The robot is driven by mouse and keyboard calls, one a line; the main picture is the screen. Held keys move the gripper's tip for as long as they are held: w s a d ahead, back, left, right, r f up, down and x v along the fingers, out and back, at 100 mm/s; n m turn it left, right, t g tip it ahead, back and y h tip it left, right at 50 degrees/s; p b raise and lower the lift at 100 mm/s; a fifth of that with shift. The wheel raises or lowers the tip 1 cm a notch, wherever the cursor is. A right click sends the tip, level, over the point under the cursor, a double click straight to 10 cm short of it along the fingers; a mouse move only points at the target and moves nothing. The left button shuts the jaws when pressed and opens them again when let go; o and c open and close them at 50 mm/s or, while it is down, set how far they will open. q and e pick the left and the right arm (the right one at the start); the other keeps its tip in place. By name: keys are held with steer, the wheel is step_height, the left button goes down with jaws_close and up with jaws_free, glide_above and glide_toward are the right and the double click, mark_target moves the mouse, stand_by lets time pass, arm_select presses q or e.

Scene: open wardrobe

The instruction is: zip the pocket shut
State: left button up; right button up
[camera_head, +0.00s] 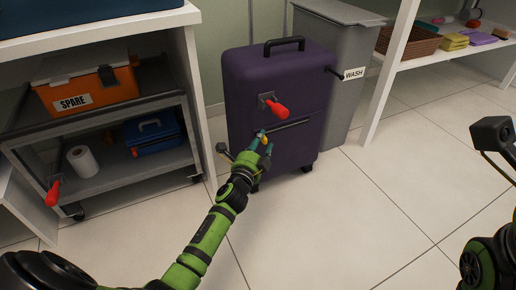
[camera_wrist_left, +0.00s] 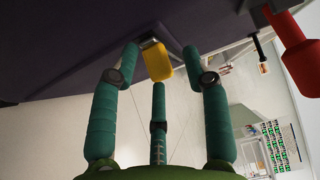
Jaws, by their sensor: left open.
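A purple suitcase (camera_head: 245,75) stands upright on the floor, with a dark pocket zip line (camera_head: 290,124) across its front. A yellow zip pull (camera_head: 262,138) hangs at the left end of that line. My left gripper (camera_head: 266,145) is at the pull, its teal fingers partly covering it. In the left wrist view the yellow pull (camera_wrist_left: 158,64) sits between the spread fingers of my open left gripper (camera_wrist_left: 160,70), with gaps visible on both sides. Part of my right arm shows at the right edge, but its fingers are out of view.
A red-handled fitting (camera_head: 275,107) sticks out above the zip and shows close by in the left wrist view (camera_wrist_left: 298,55). A grey WASH bin (camera_head: 335,50) stands behind. A shelf cart (camera_head: 110,110) holds an orange SPARE box (camera_head: 88,90). The floor in front is clear.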

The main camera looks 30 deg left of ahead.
arm_select(q)
steer(key=s+d, duration=0.1)
steer(key=s, duration=1.1)
steer(key=shift+d, duration=0.2)
steer(key=shift+w+r, duration=0.1)
